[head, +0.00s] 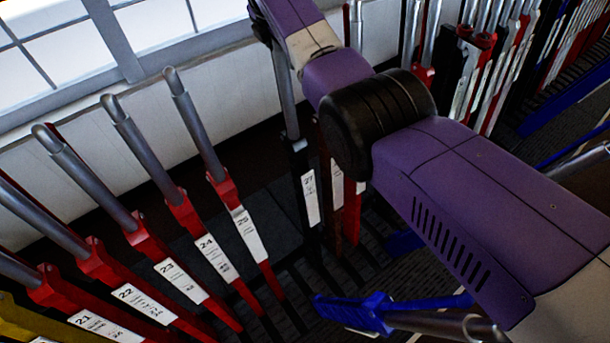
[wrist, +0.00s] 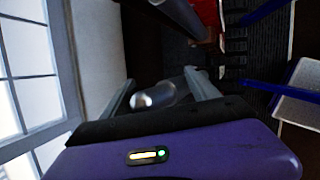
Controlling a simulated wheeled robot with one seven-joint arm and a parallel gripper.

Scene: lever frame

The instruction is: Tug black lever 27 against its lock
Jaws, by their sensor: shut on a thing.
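Black lever 27 (head: 300,160) stands nearly upright in the head view, with a white plate reading 27 on its black lower part and a bare steel handle above. My gripper (wrist: 160,88) is shut on the top of this steel handle. The rounded handle end (wrist: 153,98) shows between the two fingers in the wrist view. In the head view my arm covers most of the gripper, and the fingertips are hard to make out at the top. The lever's catch cannot be made out.
Red levers 25 (head: 225,190), 24 (head: 180,210) and others stand to the left. A red lever (head: 352,210) is close on the right, partly behind my arm. A blue lever (head: 350,312) leans out in front. A window (head: 50,60) is behind.

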